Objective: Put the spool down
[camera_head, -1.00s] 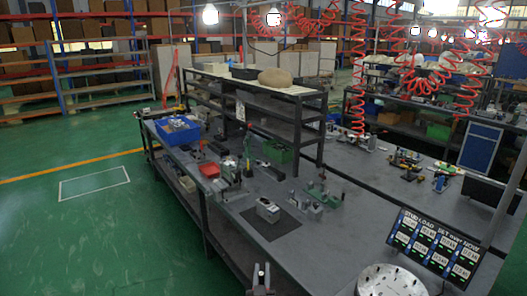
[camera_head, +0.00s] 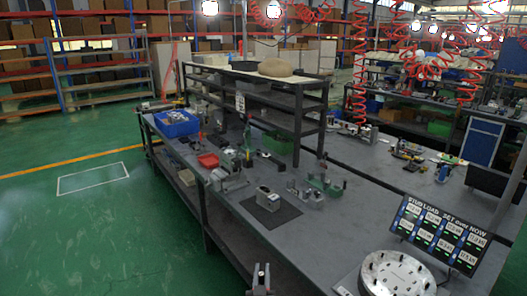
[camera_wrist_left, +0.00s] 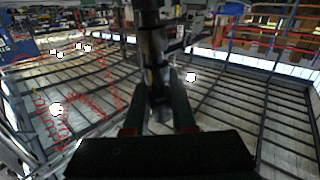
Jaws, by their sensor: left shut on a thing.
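My left gripper (camera_head: 261,281) shows at the bottom edge of the head view, pointing up, away from the bench. It is shut on a slim dark metal spool (camera_head: 262,269). In the left wrist view the spool (camera_wrist_left: 153,45) stands between the two dark fingers and runs up out of the picture. The grey valve block (camera_head: 268,199) sits on a dark mat (camera_head: 284,212) on the bench, beyond the gripper. The spool is apart from it. My right gripper is not in view.
A round plate with several studs (camera_head: 396,274) and a tilted display (camera_head: 438,233) are at the right. The bench between mat and round plate is clear.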

